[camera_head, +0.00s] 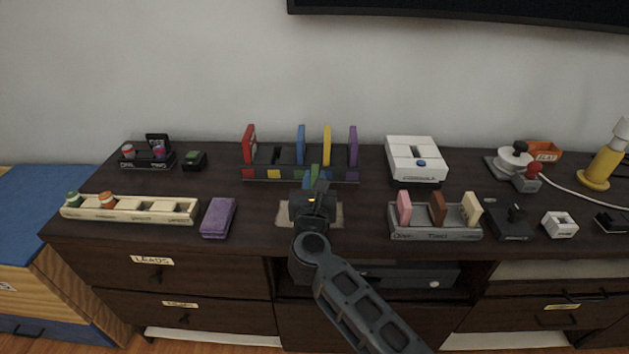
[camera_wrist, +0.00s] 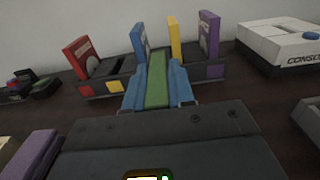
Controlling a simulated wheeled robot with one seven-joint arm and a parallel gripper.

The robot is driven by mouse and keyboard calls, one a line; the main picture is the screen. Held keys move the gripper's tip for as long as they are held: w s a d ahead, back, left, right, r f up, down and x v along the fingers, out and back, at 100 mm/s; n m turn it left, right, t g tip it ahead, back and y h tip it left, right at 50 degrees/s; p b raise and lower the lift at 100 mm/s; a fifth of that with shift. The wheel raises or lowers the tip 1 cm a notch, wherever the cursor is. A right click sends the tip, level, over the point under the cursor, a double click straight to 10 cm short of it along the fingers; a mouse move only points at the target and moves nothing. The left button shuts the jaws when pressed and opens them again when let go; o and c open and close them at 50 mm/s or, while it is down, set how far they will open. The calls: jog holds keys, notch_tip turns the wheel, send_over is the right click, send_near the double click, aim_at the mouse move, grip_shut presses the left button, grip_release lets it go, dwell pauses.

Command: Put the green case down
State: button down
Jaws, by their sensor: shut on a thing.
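My gripper (camera_head: 318,190) is over the middle of the dark dresser top, in front of the dark case rack. It is shut on the green case (camera_head: 315,174), which shows in the wrist view (camera_wrist: 157,82) as a green strip between the two blue fingers. The rack (camera_head: 258,174) has coloured squares along its front. It holds upright red (camera_head: 249,144), blue (camera_head: 300,145), yellow (camera_head: 326,146) and purple (camera_head: 353,147) cases. A gap shows between the red and blue cases. My gripper hides part of the rack's front and most of a beige mat (camera_head: 284,214) below it.
A purple block (camera_head: 218,217) lies left of the mat. A grey holder (camera_head: 434,235) with pink, brown and cream pieces stands right of it. A white console (camera_head: 415,159) is at the back right. A cream tray (camera_head: 130,210) lies at the front left.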

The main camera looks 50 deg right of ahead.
jog(key=c, duration=1)
grip_release()
jog(key=shift+f, duration=0.1)
jog(key=shift+o, duration=0.2)
jog(key=b+v, duration=0.1)
jog(key=v, duration=1.1)
jog(key=shift+s, duration=0.1)
jog(key=s+a+r+m+t+y, duration=0.1)
jog(key=s+a+m+y, duration=0.3)
jog(key=s+m, duration=0.4)
jog(key=s+a+r+m+t+y, duration=0.1)
jog(key=s+a+r+m+y, duration=0.1)
jog(key=s+a+m+y, duration=0.3)
jog(key=s+a+r+m+t+y, duration=0.1)
jog(key=s+a+m+y, duration=0.3)
jog(key=s+m, duration=0.8)
jog(key=s+r+y, duration=0.1)
jog(key=s, duration=0.4)
jog(key=shift+a+m+t, duration=0.3)
jog(key=shift+a+t, duration=0.05)
jog(key=shift+t, duration=0.05)
jog(key=shift+s, duration=0.15)
